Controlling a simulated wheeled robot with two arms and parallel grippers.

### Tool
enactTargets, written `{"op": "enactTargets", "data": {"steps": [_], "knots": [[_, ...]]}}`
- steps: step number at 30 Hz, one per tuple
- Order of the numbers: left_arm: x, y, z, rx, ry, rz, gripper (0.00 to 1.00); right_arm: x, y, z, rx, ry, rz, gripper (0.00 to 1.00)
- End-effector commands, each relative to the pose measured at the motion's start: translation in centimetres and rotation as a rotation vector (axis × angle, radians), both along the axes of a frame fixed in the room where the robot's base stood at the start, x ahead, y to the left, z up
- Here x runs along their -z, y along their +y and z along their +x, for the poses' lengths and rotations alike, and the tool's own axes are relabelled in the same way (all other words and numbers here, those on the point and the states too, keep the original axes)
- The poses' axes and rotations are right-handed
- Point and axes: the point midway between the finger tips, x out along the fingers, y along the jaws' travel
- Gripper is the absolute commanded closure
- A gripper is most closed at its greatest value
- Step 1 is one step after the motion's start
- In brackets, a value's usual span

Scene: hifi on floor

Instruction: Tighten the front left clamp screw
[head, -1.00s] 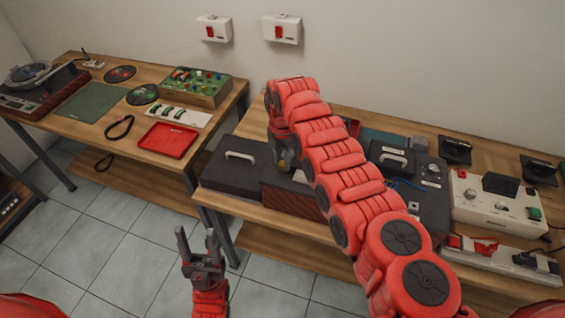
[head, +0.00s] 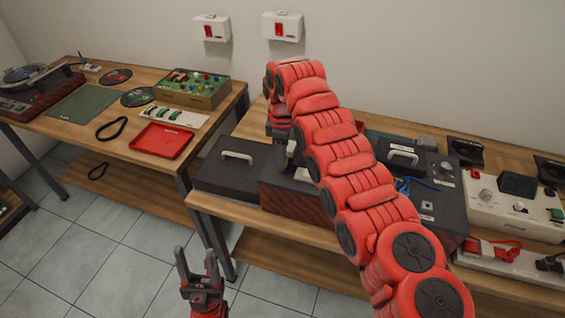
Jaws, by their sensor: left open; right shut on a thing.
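My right arm reaches across the right workbench (head: 232,208). My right gripper (head: 291,160) points down over the dark unit with a wood-grain front (head: 290,199), near its back left. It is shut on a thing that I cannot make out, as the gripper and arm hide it. I cannot tell whether the thing touches the unit. The front left clamp screw cannot be made out in this view. My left gripper (head: 196,256) is open and empty, low in front of the bench and over the tiled floor.
A black case with a pale handle (head: 237,165) sits left of the unit. A white control box (head: 515,208) stands at the right. The left bench holds a red tray (head: 162,141), a green mat (head: 82,106) and a turntable (head: 36,88).

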Motion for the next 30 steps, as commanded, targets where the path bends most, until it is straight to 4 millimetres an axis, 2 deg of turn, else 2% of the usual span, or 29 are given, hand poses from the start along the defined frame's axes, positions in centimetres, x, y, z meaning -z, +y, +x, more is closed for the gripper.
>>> {"op": "enactTargets", "data": {"steps": [3, 18, 30], "knots": [[1.2, 0.0, 0.0, 0.0, 0.0, 0.0, 0.45, 0.3, 0.0, 0.0, 0.111, 0.0, 0.0, 1.0], [3.5, 0.0, 0.0, 0.0, 0.0, 0.0, 0.45, 0.2, 0.0, 0.1, 0.564, -0.002, 0.002, 1.0], [4.2, 0.0, 0.0, 0.0, 0.0, 0.0, 0.45, 0.0, 0.0, 0.0, 0.779, -0.001, 0.001, 1.0]]}}
